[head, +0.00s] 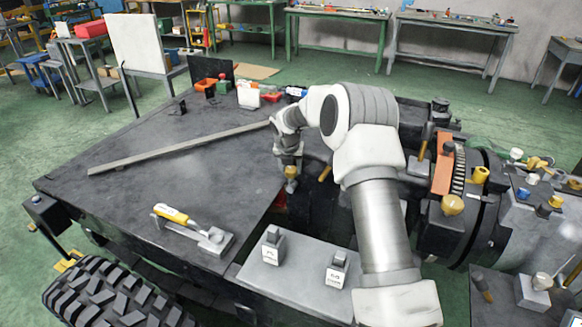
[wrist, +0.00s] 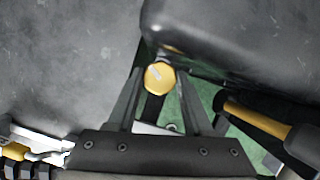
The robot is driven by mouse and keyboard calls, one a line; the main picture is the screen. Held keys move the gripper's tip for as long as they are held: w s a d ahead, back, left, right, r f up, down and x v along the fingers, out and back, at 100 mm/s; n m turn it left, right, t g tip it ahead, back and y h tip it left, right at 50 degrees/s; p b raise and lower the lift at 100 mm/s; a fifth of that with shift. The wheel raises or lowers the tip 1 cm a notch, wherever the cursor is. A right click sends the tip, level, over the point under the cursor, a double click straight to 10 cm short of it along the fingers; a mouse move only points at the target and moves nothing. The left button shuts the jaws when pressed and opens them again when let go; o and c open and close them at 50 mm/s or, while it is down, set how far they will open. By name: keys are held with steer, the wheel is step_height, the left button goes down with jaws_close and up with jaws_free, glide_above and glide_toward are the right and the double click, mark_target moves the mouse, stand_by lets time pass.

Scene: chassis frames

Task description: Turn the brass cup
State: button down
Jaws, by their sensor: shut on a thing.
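The brass cup (head: 291,173) is a small, round, golden-yellow piece at the edge of the dark chassis deck, under the end of my arm. In the wrist view the brass cup (wrist: 159,77) shows as a yellow disc with a small pale mark on its face. My gripper (wrist: 160,88) has one finger on each side of it and is shut on it. In the head view my gripper (head: 290,160) points down at the cup, and its fingers are small and partly hidden there. What lies under the cup is hidden.
A yellow-handled lever (head: 326,172) stands close to the right of my gripper; a yellow handle (wrist: 258,120) also shows in the wrist view. A long grey bar (head: 180,147) lies across the deck. A yellow-handled tool (head: 173,214) lies nearer.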

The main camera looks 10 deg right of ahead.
steer(key=m, duration=0.2)
steer(key=m+h+p, duration=0.1)
steer(key=m, duration=0.1)
steer(key=shift+w+a+r+g, duration=0.1)
steer(key=shift+a+r+g, duration=0.05)
steer(key=shift+g, duration=0.25)
steer(key=m+g+h+p, duration=0.1)
steer(key=m, duration=0.3)
steer(key=shift+w+m+p, duration=0.1)
steer(key=shift+m+p, duration=0.2)
steer(key=shift+p, duration=0.1)
steer(key=shift+g, duration=0.3)
steer(key=shift+h, duration=0.3)
steer(key=c, duration=0.6)
jaws_free()
steer(key=p+v, duration=0.1)
steer(key=v, duration=1.6)
steer(key=shift+r, duration=0.1)
